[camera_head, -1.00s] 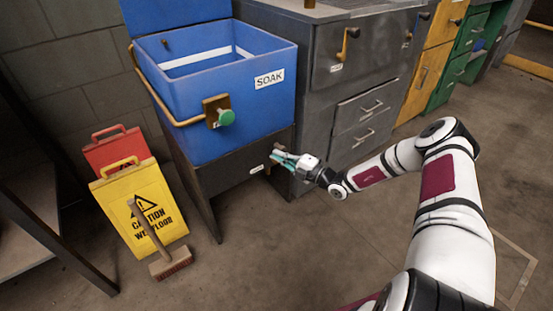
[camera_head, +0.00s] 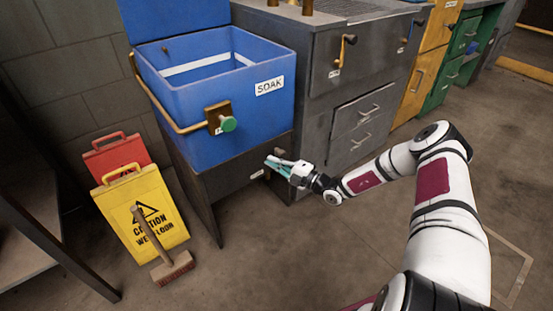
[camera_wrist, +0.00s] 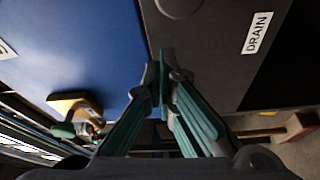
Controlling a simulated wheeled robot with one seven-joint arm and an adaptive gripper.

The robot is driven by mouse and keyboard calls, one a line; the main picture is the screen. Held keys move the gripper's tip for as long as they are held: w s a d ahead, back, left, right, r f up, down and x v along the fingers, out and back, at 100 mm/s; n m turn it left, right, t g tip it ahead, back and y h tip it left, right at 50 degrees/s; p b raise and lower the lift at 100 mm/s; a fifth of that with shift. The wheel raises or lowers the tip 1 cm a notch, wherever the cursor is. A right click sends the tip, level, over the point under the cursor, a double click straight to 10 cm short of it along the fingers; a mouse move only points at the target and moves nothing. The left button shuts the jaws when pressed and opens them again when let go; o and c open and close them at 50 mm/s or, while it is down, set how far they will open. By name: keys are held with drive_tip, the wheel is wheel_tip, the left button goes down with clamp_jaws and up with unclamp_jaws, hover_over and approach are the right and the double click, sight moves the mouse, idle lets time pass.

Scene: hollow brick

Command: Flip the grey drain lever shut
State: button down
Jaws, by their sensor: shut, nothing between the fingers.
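My gripper (camera_head: 279,165) is shut and empty in front of the dark panel (camera_head: 232,180) below the blue soak tank (camera_head: 215,125). In the wrist view its green fingers (camera_wrist: 160,85) meet in front of the edge between the blue wall and the dark panel. A white DRAIN label (camera_wrist: 257,33) is on that panel; it shows small in the head view (camera_head: 256,175). A dark round part (camera_wrist: 180,6) beside the label is cut by the top edge; I cannot tell whether it belongs to the grey drain lever. The lever's position is not clear.
Grey drawers (camera_head: 360,115) are at right. Floor in front is clear.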

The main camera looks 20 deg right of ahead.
drive_tip(key=a+p+v, duration=0.1)
drive_tip(key=p+v, duration=0.1)
drive_tip(key=v, duration=0.7)
drive_tip(key=shift+s+d+p, duration=0.25)
drive_tip(key=shift+s+p, duration=0.05)
drive_tip(key=shift+s, duration=0.3)
